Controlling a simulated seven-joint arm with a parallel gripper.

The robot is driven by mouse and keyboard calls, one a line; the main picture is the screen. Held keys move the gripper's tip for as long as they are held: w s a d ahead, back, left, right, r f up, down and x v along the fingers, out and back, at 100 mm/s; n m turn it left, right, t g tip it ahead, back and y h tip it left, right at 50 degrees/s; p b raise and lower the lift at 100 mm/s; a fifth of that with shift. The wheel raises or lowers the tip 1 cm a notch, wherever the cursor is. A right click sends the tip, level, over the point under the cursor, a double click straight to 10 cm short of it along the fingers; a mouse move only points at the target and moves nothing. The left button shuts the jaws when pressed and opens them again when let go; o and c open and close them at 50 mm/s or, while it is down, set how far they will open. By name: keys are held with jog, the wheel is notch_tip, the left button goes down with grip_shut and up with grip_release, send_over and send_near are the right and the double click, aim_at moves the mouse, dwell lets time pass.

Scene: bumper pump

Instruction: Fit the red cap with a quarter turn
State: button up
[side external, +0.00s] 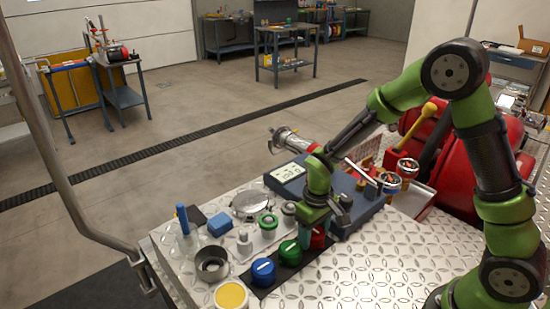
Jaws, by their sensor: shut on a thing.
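The red cap (319,239) is at the right end of the black strip (258,290), partly hidden by my gripper. My gripper (316,238) points down over it with its fingers on either side, shut on the red cap. I cannot tell whether the cap touches the strip. A blue cap (263,270) and a green cap (290,252) with white bar marks sit on the same strip to the left. A pale plate behind the strip carries a green-topped fitting (268,222) and a grey fitting (289,209).
A grey ring-shaped cup (212,264) and a yellow-topped jar (230,296) stand at the left front. A blue block (220,224) and a clear beaker (187,243) are behind them. A grey-blue device with a display (288,172) lies behind my gripper. The tread-plate top at the front right is clear.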

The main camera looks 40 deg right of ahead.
aim_at(316, 229)
jog(key=shift+r, duration=4.55)
jog(key=shift+d+f, duration=0.2)
jog(key=shift+d, duration=0.05)
jog(key=w+d+m, duration=0.1)
jog(key=w+d, duration=0.1)
jog(key=w+d+r+m, duration=0.1)
jog(key=w+d, duration=0.2)
jog(key=w+d+r+m, duration=0.1)
jog(key=w+d, duration=0.1)
jog(key=shift+w+d+r, duration=0.15)
jog(key=shift+w+d, duration=0.05)
jog(key=shift+w, duration=0.1)
jog(key=w+d+r+m, duration=0.1)
jog(key=w+d+r, duration=0.1)
jog(key=w+d+r+m, duration=0.1)
jog(key=w+d+r, duration=0.1)
jog(key=shift+w+d+r+m, duration=0.1)
jog(key=shift+d+r+m, duration=0.15)
jog(key=shift+m, duration=0.15)
jog(key=shift+a+r, duration=0.15)
jog(key=shift+r, duration=0.05)
jog(key=shift+f, duration=2.4)
